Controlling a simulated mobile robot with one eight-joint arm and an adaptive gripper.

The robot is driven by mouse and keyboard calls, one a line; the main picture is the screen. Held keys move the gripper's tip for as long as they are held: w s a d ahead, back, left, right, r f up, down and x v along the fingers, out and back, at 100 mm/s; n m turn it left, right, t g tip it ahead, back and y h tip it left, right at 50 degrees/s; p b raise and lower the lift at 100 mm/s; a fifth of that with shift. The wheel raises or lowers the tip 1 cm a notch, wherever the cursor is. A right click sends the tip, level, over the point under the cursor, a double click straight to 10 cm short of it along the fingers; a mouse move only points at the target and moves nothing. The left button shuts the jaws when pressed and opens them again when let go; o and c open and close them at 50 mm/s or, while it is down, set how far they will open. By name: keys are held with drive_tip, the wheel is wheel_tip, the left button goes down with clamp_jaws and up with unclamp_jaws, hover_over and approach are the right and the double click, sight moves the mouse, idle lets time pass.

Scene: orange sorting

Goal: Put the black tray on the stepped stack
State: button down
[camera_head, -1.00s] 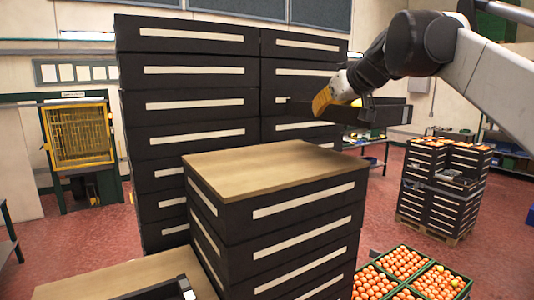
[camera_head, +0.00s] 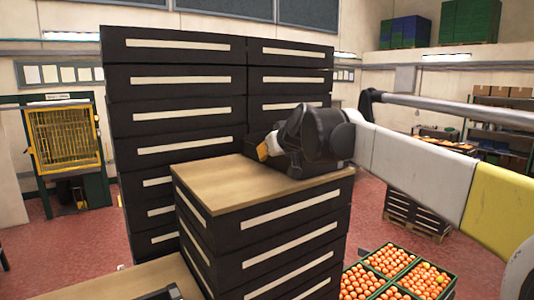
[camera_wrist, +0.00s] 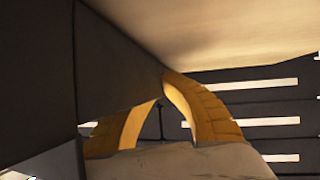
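The black tray is mostly behind my wrist in the head view, where a dark end of it (camera_head: 255,139) shows. Its dark wall (camera_wrist: 115,70) fills the left of the wrist view. My gripper (camera_head: 265,151) is over the back right of the stepped stack's lower step, which has a bare wooden top (camera_head: 225,183). In the wrist view, the yellow fingers of my gripper (camera_wrist: 158,112) lie against the tray wall, and the gripper appears shut on it. The tray is at or just above the wood; contact is hidden.
The taller black crates (camera_head: 175,80) of the stack rise directly behind the wooden top. Green crates of oranges (camera_head: 395,262) stand on the floor at right. Another low wooden surface (camera_head: 125,280) is at the front left. The front of the wooden top is clear.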

drive_tip(key=shift+f, duration=0.1)
drive_tip(key=c, duration=2)
unclamp_jaws()
drive_tip(key=o, duration=0.4)
drive_tip(key=b+v, duration=0.2)
drive_tip(key=v, duration=1)
drive_tip(key=shift+f, duration=0.1)
